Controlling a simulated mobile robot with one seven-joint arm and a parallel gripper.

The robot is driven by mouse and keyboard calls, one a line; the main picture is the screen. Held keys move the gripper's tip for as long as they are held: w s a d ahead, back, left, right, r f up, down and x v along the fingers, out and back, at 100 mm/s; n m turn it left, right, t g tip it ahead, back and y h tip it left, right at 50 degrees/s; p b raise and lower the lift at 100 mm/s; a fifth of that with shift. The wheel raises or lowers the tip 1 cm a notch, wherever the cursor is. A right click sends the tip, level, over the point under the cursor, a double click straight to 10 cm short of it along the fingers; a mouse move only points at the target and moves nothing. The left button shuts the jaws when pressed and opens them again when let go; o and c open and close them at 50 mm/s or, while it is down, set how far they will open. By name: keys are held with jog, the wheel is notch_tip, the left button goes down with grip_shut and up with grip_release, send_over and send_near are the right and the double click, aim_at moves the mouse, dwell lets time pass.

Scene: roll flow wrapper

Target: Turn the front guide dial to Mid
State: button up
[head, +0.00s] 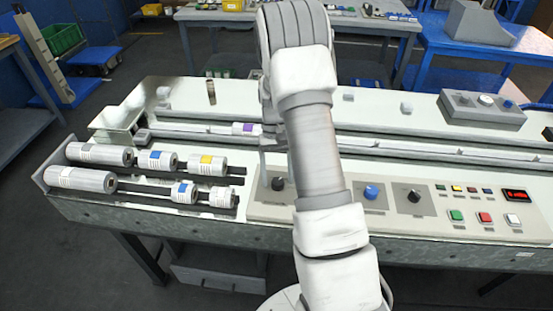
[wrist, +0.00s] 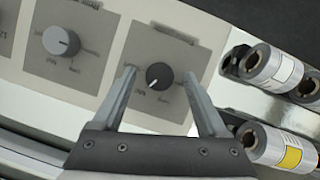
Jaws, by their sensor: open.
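A black dial (head: 278,184) sits on a grey plate at the left end of the control panel. In the wrist view this black dial (wrist: 160,73) lies between the two fingers of my gripper (wrist: 159,77), which are spread apart with a gap on each side. A white mark on the dial points to the lower left of the wrist picture, and small labels around it are too blurred to read. My arm hides part of the panel.
Another black dial (head: 414,196) and several coloured buttons (head: 485,218) are farther right. Rolls with coloured labels (head: 157,160) lie left of the panel, close to my right finger in the wrist view. A rail (head: 400,150) runs behind.

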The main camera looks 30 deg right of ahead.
jog(key=p+v, duration=0.1)
jog(key=v, duration=1.6)
jog(key=shift+r, duration=0.1)
jog(key=s+a+r+n+t+h, duration=0.1)
jog(key=s+a+r+t, duration=0.1)
jog(key=s+a+r, duration=0.4)
jog(key=s+a+r+n+t, duration=0.1)
jog(key=s+a+r+t, duration=0.25)
jog(key=r, duration=0.35)
jog(key=s+a+n+t, duration=0.1)
jog(key=s+a+t, duration=0.3)
jog(key=s, duration=1.2)
jog(key=shift+a+n, duration=0.4)
jog(key=shift+a, duration=0.2)
